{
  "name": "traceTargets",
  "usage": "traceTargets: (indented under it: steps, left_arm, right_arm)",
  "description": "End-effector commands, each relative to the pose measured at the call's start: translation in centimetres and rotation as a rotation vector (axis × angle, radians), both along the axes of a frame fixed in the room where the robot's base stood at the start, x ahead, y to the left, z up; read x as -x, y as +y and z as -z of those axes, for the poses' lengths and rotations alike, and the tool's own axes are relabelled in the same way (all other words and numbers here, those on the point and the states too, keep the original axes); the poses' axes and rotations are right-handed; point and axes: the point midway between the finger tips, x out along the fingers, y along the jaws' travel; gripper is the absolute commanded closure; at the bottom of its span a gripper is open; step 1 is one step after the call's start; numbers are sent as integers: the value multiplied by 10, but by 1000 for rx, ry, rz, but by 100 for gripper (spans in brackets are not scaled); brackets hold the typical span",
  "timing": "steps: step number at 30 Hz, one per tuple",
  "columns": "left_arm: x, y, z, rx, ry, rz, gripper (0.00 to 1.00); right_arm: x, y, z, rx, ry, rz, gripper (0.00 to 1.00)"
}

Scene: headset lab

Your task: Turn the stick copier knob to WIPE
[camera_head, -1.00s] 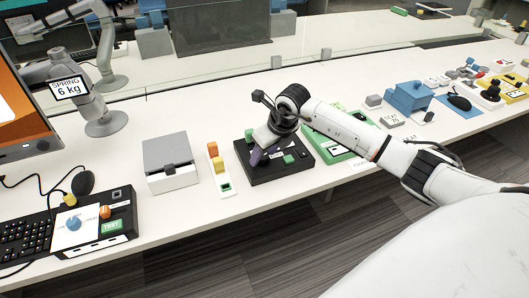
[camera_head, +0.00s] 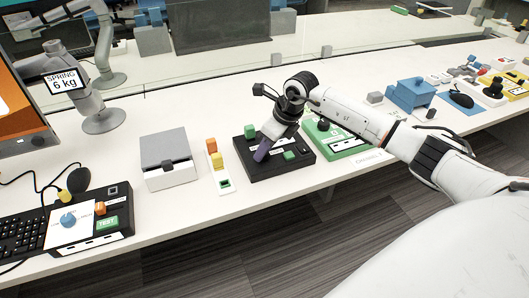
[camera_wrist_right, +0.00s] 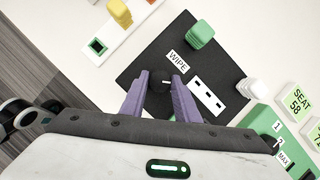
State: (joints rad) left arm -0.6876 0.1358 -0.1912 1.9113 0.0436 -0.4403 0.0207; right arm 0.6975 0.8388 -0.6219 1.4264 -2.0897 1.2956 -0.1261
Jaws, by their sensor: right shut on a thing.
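The stick copier (camera_head: 298,164) is a black panel on the white bench in the middle of the head view, with green blocks on it. It also shows in the right wrist view (camera_wrist_right: 138,72), where a white WIPE label (camera_wrist_right: 177,62) is readable. My right gripper (camera_head: 260,156) is down over the panel, its purple fingers pointing at it. In the wrist view the fingers (camera_wrist_right: 164,84) are shut on a small dark knob (camera_wrist_right: 165,85), mostly hidden between them. Which way the knob points is not clear. My left gripper is out of view.
A strip with orange and yellow blocks (camera_head: 213,160) and a grey box (camera_head: 167,158) stand left of the copier. A green panel (camera_head: 340,143) is close on its right. The bench's front edge lies just in front. A control box (camera_head: 112,220) and keyboard (camera_head: 20,232) are lower left.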

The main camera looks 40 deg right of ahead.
Motion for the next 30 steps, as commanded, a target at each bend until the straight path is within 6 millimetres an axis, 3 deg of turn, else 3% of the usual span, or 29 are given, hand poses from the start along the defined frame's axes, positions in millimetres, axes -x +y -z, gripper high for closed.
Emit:
traceTargets:
  steps: [5,21,30]
  left_arm:
    - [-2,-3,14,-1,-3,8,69]
    - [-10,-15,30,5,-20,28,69]
    - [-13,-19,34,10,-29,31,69]
  right_arm:
    - [-2,-3,3,0,-2,-163,94]
    - [-5,-4,2,-1,-2,-659,94]
    - [-6,-5,1,0,-2,-849,94]
